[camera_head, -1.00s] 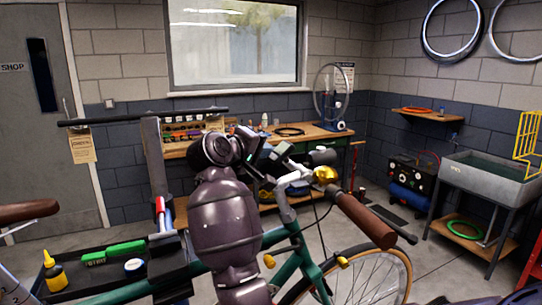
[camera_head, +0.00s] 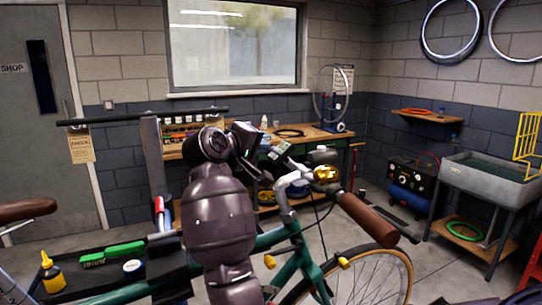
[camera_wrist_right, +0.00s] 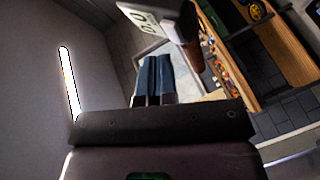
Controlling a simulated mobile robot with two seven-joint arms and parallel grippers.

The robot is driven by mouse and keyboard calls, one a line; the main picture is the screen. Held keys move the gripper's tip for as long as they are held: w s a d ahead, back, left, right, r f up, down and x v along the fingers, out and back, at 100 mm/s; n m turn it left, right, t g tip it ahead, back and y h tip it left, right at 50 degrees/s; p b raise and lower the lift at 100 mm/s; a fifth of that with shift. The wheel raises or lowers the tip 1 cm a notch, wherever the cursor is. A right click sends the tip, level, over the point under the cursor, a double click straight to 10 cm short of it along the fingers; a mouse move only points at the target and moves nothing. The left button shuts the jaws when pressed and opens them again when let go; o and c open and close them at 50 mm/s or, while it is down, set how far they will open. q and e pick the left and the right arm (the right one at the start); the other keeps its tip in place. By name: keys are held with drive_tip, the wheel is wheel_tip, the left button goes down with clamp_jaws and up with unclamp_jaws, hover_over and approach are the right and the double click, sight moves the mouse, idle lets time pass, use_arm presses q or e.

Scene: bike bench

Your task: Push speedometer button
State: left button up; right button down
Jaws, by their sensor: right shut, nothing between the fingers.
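The speedometer (camera_head: 280,150) is a small grey unit with a pale screen on the bicycle's handlebar, right of my right wrist in the head view. In the right wrist view, the speedometer's display (camera_wrist_right: 148,19) reads like "0.0" at the top, beyond the fingertips. My right gripper (camera_wrist_right: 152,60) shows there as two blue fingers, shut together and empty, with a visible gap between them and the display. In the head view, my right arm hides much of the gripper, and the button cannot be made out. My left gripper is not in view.
A brass bell (camera_head: 325,174) and brown handlebar grip (camera_head: 368,218) are right of the speedometer. The green bicycle frame (camera_head: 288,268) stands below. A tool tray (camera_head: 95,285) is at the left. A workbench (camera_head: 330,135) stands behind.

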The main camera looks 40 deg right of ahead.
drive_tip(key=a+r, duration=0.2)
drive_tip(key=w+a+r, duration=0.1)
drive_tip(key=r, duration=0.1)
drive_tip(key=shift+a+r+b, duration=0.3)
drive_tip(key=shift+a+b, duration=0.05)
idle(0.4)
idle(0.4)
